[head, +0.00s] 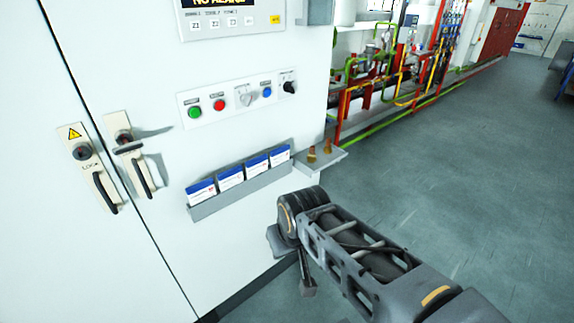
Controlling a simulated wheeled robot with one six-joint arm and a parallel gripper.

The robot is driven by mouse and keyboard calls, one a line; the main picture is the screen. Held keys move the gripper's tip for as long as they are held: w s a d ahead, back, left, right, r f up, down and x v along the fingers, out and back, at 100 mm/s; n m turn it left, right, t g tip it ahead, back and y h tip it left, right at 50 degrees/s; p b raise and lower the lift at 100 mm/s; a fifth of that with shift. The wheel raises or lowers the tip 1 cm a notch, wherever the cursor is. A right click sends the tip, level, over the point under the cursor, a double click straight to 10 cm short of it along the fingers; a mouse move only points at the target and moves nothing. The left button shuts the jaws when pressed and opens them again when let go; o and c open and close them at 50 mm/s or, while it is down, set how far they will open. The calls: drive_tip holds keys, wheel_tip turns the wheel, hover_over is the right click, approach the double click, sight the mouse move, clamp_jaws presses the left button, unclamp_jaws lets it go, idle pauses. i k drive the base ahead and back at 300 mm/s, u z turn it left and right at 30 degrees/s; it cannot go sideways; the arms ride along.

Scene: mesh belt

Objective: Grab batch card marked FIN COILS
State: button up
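Several white cards with blue top bands stand side by side in a grey rack (240,194) on the white cabinet front. They are the leftmost card (202,193), a second card (231,178), a third card (257,165) and the rightmost card (280,156). Their print is too small to read, so I cannot tell which is marked FIN COILS. My arm reaches in from the lower right, its dark joint just right of and below the rack, apart from the cards.
Above the rack is a button panel (237,99) with green, red and blue buttons and knobs. Door handles (92,170) stick out at left. A small shelf (318,162) with brass-coloured pieces juts out right of the rack. Open floor (450,180) lies to the right.

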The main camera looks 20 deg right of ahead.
sight(281, 155)
drive_tip(key=k, duration=1.15)
drive_tip(key=u, duration=0.8)
drive_tip(key=i, duration=1.55)
drive_tip(key=z, duration=0.9)
drive_tip(key=i, duration=0.65)
drive_tip(key=z, duration=0.75)
